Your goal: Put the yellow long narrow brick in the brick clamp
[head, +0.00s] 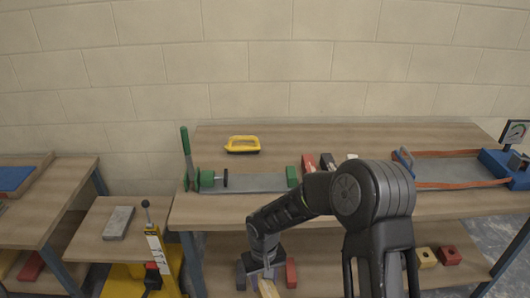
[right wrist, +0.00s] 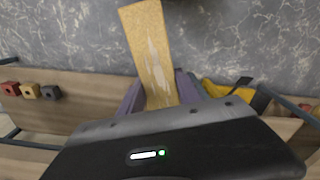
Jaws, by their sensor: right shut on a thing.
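The yellow long narrow brick (right wrist: 150,50) is held between the two fingers of my right gripper (right wrist: 160,92) in the right wrist view, its far end sticking out well past the fingertips. In the head view, the brick (head: 268,289) shows only in part below my right gripper (head: 264,274), at the lower shelf's height near the bottom edge. A green clamp with a lever, a screw and a grey bed (head: 248,183), which looks like the brick clamp, stands on the table at left of centre. No brick shows in it. My left gripper is not in view.
A blue-ended frame with orange rails (head: 455,154) and a gauge stands at the table's right. My right arm hides part of the table (head: 290,135). Bricks with holes (head: 449,255) lie on the lower shelf.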

